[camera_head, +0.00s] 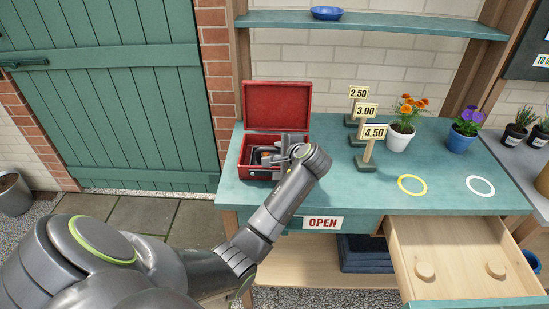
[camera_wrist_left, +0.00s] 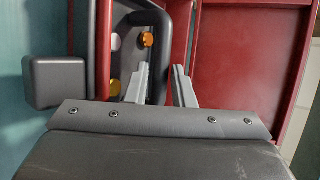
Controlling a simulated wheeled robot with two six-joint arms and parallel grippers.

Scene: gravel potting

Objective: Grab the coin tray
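The dark coin tray (camera_head: 258,155) sits inside the open red cash box (camera_head: 256,172) on the teal counter. In the left wrist view the tray (camera_wrist_left: 106,45) holds gold and silver coins. My left gripper (camera_head: 282,148) reaches down into the box from the right. In the left wrist view its two fingers (camera_wrist_left: 160,86) are apart, one over the tray's inside and one on the other side of the tray's dark wall. I cannot tell whether they touch that wall. My right gripper is not in view.
The red lid (camera_head: 277,106) stands open behind the tray. Price signs (camera_head: 369,146), an orange-flowered pot (camera_head: 398,139) and a purple-flowered pot (camera_head: 461,141) stand to the right. A yellow ring (camera_head: 412,192) and a white ring (camera_head: 480,193) mark the counter. An open drawer (camera_head: 462,250) juts out below.

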